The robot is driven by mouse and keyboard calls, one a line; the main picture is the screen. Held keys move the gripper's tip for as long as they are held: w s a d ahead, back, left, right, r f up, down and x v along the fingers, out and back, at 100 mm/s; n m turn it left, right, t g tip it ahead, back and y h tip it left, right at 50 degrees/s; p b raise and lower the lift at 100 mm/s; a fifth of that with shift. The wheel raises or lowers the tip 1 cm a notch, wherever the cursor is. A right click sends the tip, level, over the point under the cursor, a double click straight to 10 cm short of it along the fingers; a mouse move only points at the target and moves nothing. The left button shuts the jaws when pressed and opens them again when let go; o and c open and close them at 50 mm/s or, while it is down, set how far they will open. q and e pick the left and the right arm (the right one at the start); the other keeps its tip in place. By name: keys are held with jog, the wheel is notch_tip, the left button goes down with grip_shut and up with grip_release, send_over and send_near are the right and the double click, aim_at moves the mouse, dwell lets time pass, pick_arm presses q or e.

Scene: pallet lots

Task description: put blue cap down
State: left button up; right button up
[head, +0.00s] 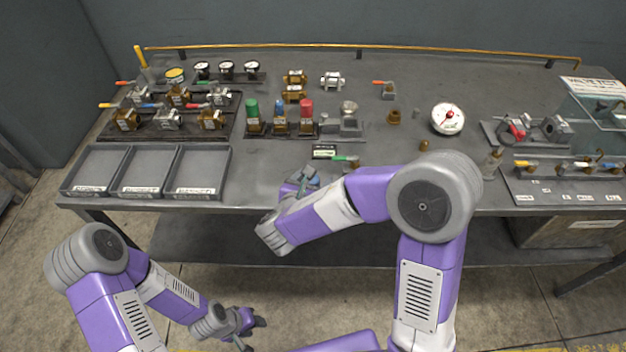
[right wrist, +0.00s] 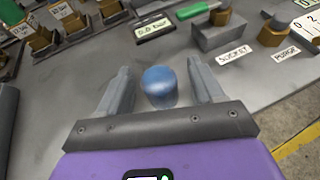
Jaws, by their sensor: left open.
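The blue cap (right wrist: 159,87), a short rounded cylinder, is in the right wrist view between the two fingers of my right gripper (right wrist: 160,70). A narrow gap shows on each side of the cap, so the fingers are open around it. It appears upright over the grey tabletop; its underside is hidden, so contact with the table is unclear. In the head view my right gripper (head: 304,178) is low over the front part of the table, and the cap cannot be made out there. My left gripper (head: 254,333) is open and empty, in front of the table.
Three grey trays (head: 145,172) stand at the front left. Behind my right gripper are a small display (head: 324,151) and a green-handled valve (head: 345,159). Green, blue and red-topped fittings (head: 279,117) stand further back. Bare tabletop (head: 255,180) lies left of the right gripper.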

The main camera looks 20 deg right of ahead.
jog(key=shift+r, duration=0.2)
jog(key=p+v, duration=0.3)
jog(key=v, duration=0.8)
jog(key=s+d+f+m+g+y, duration=0.1)
jog(key=s+d+f+m+g, duration=0.15)
jog(key=s+f+g, duration=0.4)
jog(key=s+d+f+m+g+y, duration=0.1)
jog(key=s+f+m+g, duration=0.15)
jog(key=f, duration=0.75)
jog(key=s+a+f+m+g+y, duration=0.5)
jog(key=s+f+m+g+y, duration=0.1)
jog(key=s+f+m, duration=0.3)
jog(key=w+d+f+m+t+y, duration=0.1)
jog(key=f+m, duration=0.3)
jog(key=m, duration=0.5)
jog(key=w+d+f+m+t+y, duration=0.2)
jog(key=w+f+m+t, duration=0.1)
jog(key=m, duration=0.6)
jog(key=shift+w+f+y, duration=0.3)
jog(key=shift+w+f, duration=0.35)
jog(key=shift+f, duration=0.2)
